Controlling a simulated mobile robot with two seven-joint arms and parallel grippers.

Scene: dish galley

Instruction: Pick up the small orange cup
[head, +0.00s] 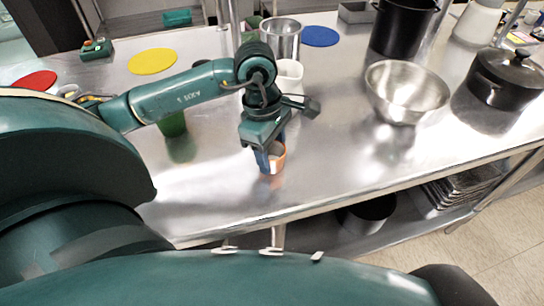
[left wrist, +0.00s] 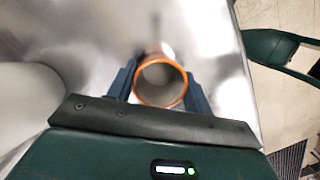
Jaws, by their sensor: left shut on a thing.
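The small orange cup (head: 277,158) stands upright near the front edge of the steel counter. Its orange rim (left wrist: 184,93) and pale inside show in the left wrist view. My left gripper (head: 269,160) reaches down over the cup with a blue finger on each side. In the left wrist view the left gripper (left wrist: 160,88) is shut on the cup, its fingers at the left and right of the wall. I cannot tell whether the cup's base touches the counter. My right gripper is not in view.
A white pitcher (head: 290,78) stands just behind the left gripper, and a green cup (head: 172,124) stands to its left. A steel bowl (head: 407,92) and a lidded black pot (head: 506,78) stand to the right. The counter right of the cup is clear.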

